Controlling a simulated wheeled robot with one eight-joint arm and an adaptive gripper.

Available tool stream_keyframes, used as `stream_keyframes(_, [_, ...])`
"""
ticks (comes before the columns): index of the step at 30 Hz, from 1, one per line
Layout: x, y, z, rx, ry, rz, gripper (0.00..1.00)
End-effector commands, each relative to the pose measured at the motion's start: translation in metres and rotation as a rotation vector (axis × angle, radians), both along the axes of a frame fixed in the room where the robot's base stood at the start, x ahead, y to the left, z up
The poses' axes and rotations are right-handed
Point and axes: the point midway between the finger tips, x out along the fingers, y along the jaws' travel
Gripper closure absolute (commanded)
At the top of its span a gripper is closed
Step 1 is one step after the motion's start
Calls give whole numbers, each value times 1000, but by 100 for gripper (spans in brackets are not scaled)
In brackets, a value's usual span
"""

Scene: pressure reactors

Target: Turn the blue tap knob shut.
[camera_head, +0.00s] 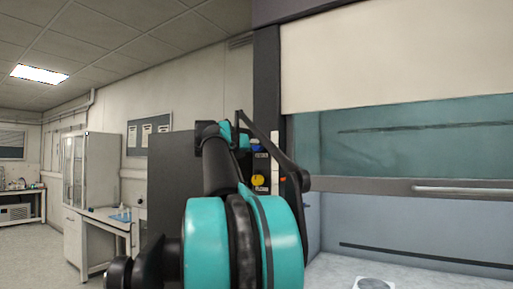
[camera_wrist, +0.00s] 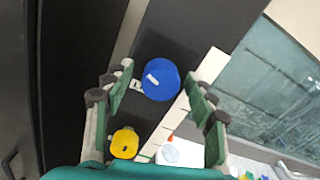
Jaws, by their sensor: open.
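The blue tap knob (camera_wrist: 161,79) is a round blue cap with a short white mark, on a dark panel in the wrist view. In the head view it shows only as a small blue patch (camera_head: 257,148), partly hidden by my arm. My gripper (camera_wrist: 158,73) is open and empty. Its two green-and-grey fingers stand left and right of the blue knob in the picture, with gaps on both sides. I cannot tell how far the fingertips are from the knob in depth.
A yellow knob (camera_wrist: 124,144) sits below the blue one on the same panel; it also shows in the head view (camera_head: 258,181). A white strip (camera_wrist: 207,69) runs beside the knobs. A fume hood with a glass sash (camera_head: 400,150) stands to the right.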

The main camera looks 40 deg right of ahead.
Motion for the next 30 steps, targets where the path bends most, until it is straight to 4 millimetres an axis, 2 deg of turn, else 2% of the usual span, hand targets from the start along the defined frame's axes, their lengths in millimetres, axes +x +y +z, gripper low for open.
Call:
stream_keyframes(9, [1, -2, 0, 0, 0, 0, 44])
stream_keyframes(21, [1, -2, 0, 0, 0, 0, 92])
stream_keyframes(30, [1, -2, 0, 13, -30, 0, 94])
